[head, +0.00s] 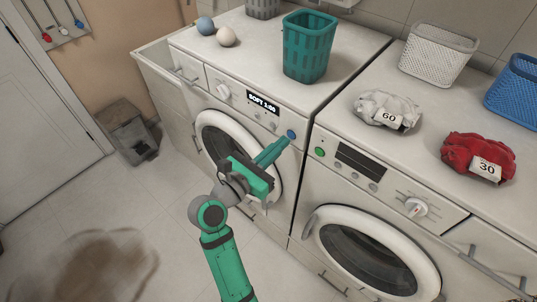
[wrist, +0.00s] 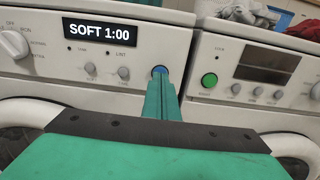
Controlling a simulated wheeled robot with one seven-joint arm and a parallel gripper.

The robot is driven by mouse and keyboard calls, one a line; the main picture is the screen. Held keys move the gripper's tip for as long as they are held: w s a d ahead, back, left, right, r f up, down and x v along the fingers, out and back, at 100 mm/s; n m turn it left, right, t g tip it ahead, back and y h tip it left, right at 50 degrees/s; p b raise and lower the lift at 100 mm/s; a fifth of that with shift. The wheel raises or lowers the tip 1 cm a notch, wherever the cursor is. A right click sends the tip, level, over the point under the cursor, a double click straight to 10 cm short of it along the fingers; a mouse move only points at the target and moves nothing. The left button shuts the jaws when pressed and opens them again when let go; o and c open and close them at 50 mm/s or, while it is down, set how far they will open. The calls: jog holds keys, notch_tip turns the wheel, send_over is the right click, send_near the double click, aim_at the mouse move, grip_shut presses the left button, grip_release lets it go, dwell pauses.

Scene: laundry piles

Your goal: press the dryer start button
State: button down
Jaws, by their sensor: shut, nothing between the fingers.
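The left machine (head: 190,85) has a round door, a knob and a lit display (head: 263,103) reading "SOFT 1:00"; a "LINT" label shows in the wrist view, which suggests the dryer. A round blue button (head: 291,134) sits at the right end of its panel and also shows in the wrist view (wrist: 159,70). My green gripper (head: 284,143) is shut and empty, its fingertips (wrist: 161,79) right at the blue button, partly covering its lower side in the wrist view. I cannot tell whether they touch it.
The right machine (head: 345,185) has a green button (head: 320,152) and a dark display. On top are a teal basket (head: 308,50), two balls, white cloth (head: 385,105) tagged 60, red cloth (head: 478,155) tagged 30, and more baskets. A brown stain (head: 100,268) marks the floor.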

jog(key=shift+w+d, duration=0.35)
jog(key=shift+w, duration=0.15)
jog(key=shift+w+d, duration=0.3)
jog(key=shift+w, duration=0.1)
jog(key=shift+w+d+r, duration=0.15)
jog(key=shift+w+d, duration=0.05)
jog(key=shift+d, duration=0.1)
jog(key=shift+a, duration=0.25)
jog(key=v, duration=1.4)
jog(key=shift+s+a, duration=0.2)
jog(key=shift+s, duration=0.1)
